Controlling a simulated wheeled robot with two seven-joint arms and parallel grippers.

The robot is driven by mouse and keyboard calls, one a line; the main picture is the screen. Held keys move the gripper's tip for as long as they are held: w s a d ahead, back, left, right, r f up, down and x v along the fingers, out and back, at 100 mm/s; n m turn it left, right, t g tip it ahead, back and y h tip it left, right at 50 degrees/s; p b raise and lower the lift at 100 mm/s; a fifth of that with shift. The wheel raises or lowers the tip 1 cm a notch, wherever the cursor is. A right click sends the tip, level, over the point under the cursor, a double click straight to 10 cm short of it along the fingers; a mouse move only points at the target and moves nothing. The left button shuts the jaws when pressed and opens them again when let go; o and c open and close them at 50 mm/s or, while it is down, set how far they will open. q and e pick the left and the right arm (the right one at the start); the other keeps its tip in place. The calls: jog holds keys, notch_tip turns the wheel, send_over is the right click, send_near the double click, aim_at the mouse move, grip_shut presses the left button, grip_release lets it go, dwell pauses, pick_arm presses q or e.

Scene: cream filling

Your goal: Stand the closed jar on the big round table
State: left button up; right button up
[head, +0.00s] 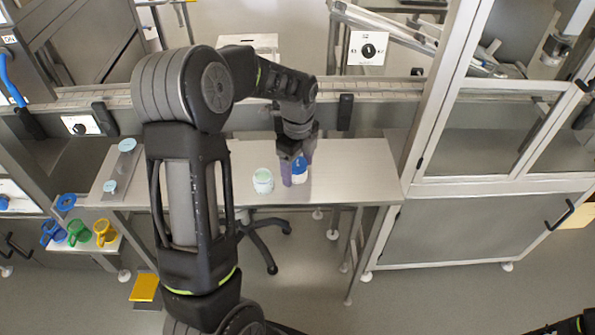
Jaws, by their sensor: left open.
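A small white jar with a blue top (300,169) stands on the steel worktable, partly hidden by my left gripper. My left gripper (297,172) points down at it with open fingers; a purple finger pad shows on the jar's left side. I cannot tell whether the fingers touch the jar. A second pale jar with a mint-green top (263,180) stands just left of the gripper. I cannot tell for sure which jar is closed. No big round table shows. My right gripper is out of view; only a dark bit of my arm shows bottom right.
The steel worktable (348,172) is bare to the right of the jars. Mint-topped items (110,186) stand at its left end. Blue, green and yellow mugs (79,233) sit on a low shelf. A conveyor runs behind; a glazed cabinet (480,235) stands right.

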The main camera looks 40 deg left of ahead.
pick_arm(q)
grip_shut()
dwell(0.7)
notch_tip(320, 180, up, 10)
jog(key=shift+r+b, duration=0.1)
jog(key=shift+b, duration=0.65)
